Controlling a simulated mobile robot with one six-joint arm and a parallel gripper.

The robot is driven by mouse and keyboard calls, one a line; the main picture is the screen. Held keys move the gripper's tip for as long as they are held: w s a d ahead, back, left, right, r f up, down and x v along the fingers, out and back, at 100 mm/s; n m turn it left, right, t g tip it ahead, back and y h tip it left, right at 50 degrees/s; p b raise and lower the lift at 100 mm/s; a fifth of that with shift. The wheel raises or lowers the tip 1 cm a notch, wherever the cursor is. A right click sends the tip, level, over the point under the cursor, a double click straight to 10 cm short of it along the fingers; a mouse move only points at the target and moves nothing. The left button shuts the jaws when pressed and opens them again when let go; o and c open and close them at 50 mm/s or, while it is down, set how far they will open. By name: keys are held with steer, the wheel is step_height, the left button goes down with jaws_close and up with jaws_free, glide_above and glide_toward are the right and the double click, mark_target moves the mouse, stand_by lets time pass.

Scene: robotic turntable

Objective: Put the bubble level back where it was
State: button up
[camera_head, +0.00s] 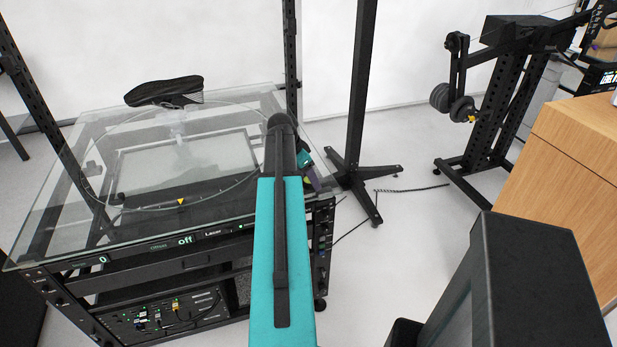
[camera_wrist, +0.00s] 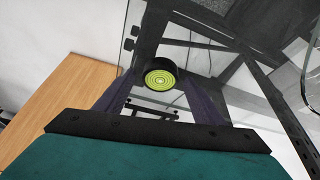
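The bubble level (camera_wrist: 161,76) is a small round black puck with a yellow-green ringed face. In the wrist view it sits between the two dark purple fingertips of my gripper (camera_wrist: 162,82), which appear shut on it, with its face toward the camera. In the head view my gripper (camera_head: 313,179) shows at the right edge of the turntable, mostly hidden behind my teal arm.
The glass-topped turntable (camera_head: 60,215) stands on a black frame at left, with a black shoe (camera_head: 165,91) at its back. A black stand (camera_head: 362,160) rises close to its right. A wooden cabinet (camera_head: 575,170) is at far right. Grey floor lies between.

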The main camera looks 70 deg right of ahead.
steer(key=shift+r, duration=0.25)
steer(key=b+v, duration=0.2)
steer(key=v, duration=1)
stand_by(0.3)
stand_by(0.7)
step_height(320, 180, up, 10)
steer(key=p, duration=1)
